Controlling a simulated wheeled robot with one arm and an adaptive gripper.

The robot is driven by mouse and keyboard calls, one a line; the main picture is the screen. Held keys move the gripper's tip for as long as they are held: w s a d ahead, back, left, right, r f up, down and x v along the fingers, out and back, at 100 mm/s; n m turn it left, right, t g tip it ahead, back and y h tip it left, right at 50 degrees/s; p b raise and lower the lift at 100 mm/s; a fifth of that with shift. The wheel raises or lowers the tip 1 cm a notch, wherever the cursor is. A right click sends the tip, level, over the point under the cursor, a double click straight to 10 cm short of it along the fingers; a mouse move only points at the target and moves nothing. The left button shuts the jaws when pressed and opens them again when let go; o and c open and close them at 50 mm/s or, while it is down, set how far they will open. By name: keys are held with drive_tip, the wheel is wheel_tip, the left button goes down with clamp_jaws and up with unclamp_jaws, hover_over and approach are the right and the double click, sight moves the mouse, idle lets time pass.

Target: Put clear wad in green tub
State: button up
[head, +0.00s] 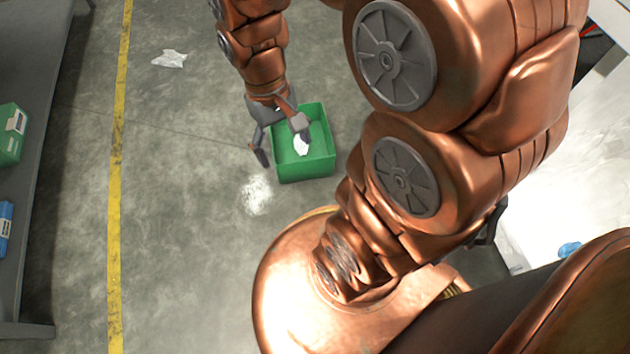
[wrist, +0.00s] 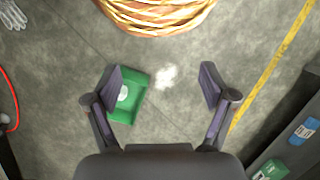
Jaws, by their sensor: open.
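The clear wad (head: 257,193) is a whitish, see-through crumple on the concrete floor, just outside the green tub's near left corner in the head view. The green tub (head: 318,171) stands open on the floor with a white piece (head: 301,145) inside. My gripper (head: 283,147) is open and empty, above the tub's left side in the head view, one finger hiding part of the tub. In the wrist view, the clear wad (wrist: 166,76) shows between the spread fingers of my gripper (wrist: 160,70), with the green tub (wrist: 137,90) partly behind the left finger.
A pale crumpled piece (head: 170,58) lies on the floor farther off, by a yellow line (head: 118,150). A grey shelf at left holds a green box (head: 12,133) and a blue pack (head: 5,228). A whitish glove (wrist: 12,14) and red cable (wrist: 10,100) show in the wrist view.

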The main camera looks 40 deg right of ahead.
drive_tip(key=s+a+r, duration=0.1)
drive_tip(key=s+r, duration=0.1)
drive_tip(key=s, duration=0.9)
drive_tip(key=shift+a+r+n+g, duration=0.25)
drive_tip(key=shift+a+n+g, duration=0.05)
drive_tip(key=shift+n+g, duration=0.1)
drive_tip(key=shift+s+r, duration=0.1)
